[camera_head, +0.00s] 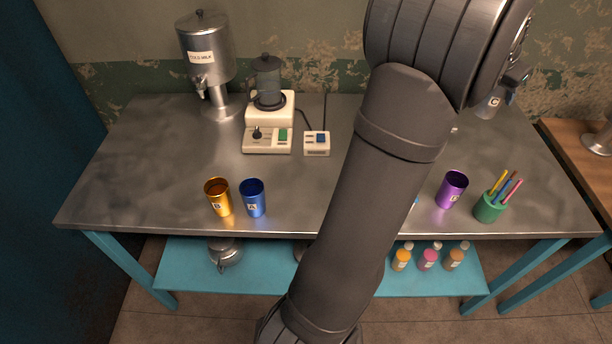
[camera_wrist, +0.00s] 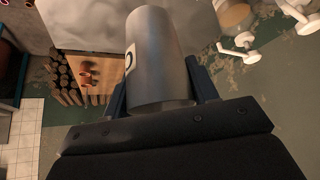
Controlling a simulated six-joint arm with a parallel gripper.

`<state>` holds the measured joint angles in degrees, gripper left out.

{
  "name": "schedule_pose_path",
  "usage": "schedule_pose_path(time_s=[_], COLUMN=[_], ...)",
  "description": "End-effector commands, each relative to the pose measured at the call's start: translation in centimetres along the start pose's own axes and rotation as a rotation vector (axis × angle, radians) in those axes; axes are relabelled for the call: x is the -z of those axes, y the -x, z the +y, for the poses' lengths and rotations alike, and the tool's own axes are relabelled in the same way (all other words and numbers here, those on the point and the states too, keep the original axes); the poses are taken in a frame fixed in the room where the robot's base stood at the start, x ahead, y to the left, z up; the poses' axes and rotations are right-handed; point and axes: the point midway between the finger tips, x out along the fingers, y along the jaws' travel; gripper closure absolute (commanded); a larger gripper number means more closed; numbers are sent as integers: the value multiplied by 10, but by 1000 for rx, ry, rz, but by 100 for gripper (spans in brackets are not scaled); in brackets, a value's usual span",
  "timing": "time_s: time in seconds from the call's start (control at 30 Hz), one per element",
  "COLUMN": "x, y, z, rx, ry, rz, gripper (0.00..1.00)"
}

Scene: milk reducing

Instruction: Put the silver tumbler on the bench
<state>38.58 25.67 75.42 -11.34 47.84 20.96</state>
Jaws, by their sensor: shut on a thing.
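The silver tumbler (camera_wrist: 158,55) is between the two blue fingers of my gripper (camera_wrist: 157,80) in the wrist view, with a white label on its side. My gripper is shut on it. In the head view the tumbler (camera_head: 489,107) shows at the back right, tilted, with a letter on its label. There my gripper (camera_head: 514,82) is partly hidden behind my arm. The bench (camera_head: 170,150) is a grey metal table with blue legs. The tumbler appears near its back right corner; its height above the top is unclear.
A cold milk dispenser (camera_head: 207,55), a blender (camera_head: 268,90) and a small switch box (camera_head: 316,143) stand at the back. A gold cup (camera_head: 218,197), blue cup (camera_head: 253,198), purple cup (camera_head: 451,190) and green pen holder (camera_head: 488,208) stand along the front. My arm hides the middle.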

Motion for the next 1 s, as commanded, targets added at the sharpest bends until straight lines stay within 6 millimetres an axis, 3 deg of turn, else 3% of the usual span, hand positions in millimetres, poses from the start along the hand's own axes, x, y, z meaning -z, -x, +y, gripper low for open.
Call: schedule_pose_path(time_s=[0.17, 0.37, 0.7, 1.0], x=[-15, -46, -135, -231], y=[12, 34, 96, 158], z=[-41, -105, -224, -298], rx=[36, 96, 231, 350], ry=[55, 147, 355, 539], rz=[2, 2, 3, 2], gripper=[70, 70, 70, 70])
